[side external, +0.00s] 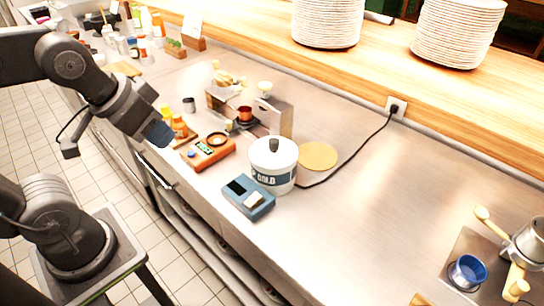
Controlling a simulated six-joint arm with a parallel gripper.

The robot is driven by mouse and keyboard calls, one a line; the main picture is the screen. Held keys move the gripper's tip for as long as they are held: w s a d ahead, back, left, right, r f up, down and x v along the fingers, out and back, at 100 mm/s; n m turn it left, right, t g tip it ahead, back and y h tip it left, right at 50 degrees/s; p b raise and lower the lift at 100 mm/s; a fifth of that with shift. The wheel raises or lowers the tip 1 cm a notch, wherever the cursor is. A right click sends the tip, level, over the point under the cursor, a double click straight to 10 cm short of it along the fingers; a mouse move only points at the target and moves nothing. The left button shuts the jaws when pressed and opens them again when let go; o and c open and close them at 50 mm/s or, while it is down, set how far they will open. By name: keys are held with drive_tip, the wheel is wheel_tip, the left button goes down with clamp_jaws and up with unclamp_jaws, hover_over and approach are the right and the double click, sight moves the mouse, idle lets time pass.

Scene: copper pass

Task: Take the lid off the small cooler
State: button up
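The small cooler (286,182) is a white round tub with a blue-grey band lettered "COLD". It stands upright on the steel counter, right of the middle of the counter's left half. Its white lid (262,152) sits on top, with a dark knob (274,145) standing up from it. My gripper (160,136) is in the air to the left of the cooler, well apart from it, tilted down to the right. Its fingers are small and dark here, and I cannot tell whether they are open or shut.
The counter to the right is clear up to a coffee set (468,271).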

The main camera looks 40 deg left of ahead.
drive_tip(key=o, duration=0.4)
wheel_tip(320, 180, up, 3)
drive_tip(key=m+g, duration=0.6)
drive_tip(key=m, duration=1.4)
hover_over(274, 140)
wheel_tip(274, 140, down, 13)
